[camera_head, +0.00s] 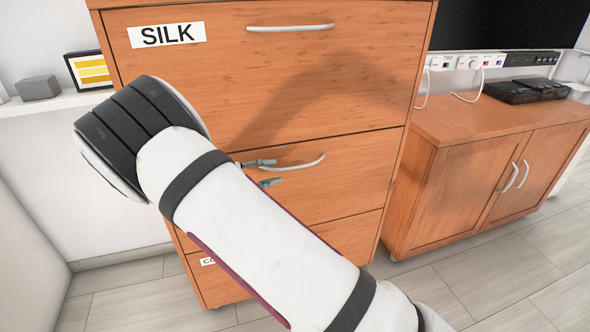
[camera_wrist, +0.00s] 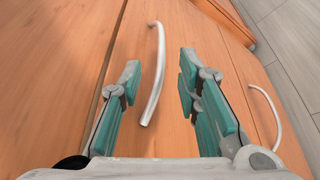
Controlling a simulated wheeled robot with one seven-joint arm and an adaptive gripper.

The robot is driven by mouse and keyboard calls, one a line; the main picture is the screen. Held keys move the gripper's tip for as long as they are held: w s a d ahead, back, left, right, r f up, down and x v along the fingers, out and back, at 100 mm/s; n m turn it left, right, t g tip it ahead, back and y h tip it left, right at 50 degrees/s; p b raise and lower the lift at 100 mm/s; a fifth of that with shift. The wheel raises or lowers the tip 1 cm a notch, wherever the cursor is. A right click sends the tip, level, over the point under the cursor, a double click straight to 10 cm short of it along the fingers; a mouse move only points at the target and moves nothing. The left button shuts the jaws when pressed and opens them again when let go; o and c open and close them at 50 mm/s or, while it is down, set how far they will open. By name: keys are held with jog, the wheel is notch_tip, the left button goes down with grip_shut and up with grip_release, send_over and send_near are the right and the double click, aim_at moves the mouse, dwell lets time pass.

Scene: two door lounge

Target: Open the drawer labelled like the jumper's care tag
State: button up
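A wooden drawer unit (camera_head: 340,110) stands in front of me. Its top drawer carries a white label reading SILK (camera_head: 166,34). The middle drawer has a curved pale handle (camera_head: 310,163); its label, if any, is hidden behind my arm. The bottom drawer's label (camera_head: 207,262) begins with "CO", and the rest is covered. My gripper (camera_head: 277,172) is open at the middle drawer's handle. In the wrist view, that handle (camera_wrist: 154,85) shows between the teal fingers of my gripper (camera_wrist: 160,75), with gaps on both sides. All drawers look shut. The jumper and its care tag are not in view.
The top drawer has its own handle (camera_head: 290,28). The lower drawer's handle (camera_wrist: 268,117) shows at right in the wrist view. A wooden cabinet (camera_head: 480,180) stands close on the right. A wall shelf (camera_head: 55,103) is at left. Floor (camera_head: 125,300) shows on both sides.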

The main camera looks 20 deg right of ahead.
aim_at(291, 168)
jog(key=b+x, duration=0.1)
jog(key=x, duration=0.8)
jog(key=shift+d+f, duration=0.1)
grip_shut()
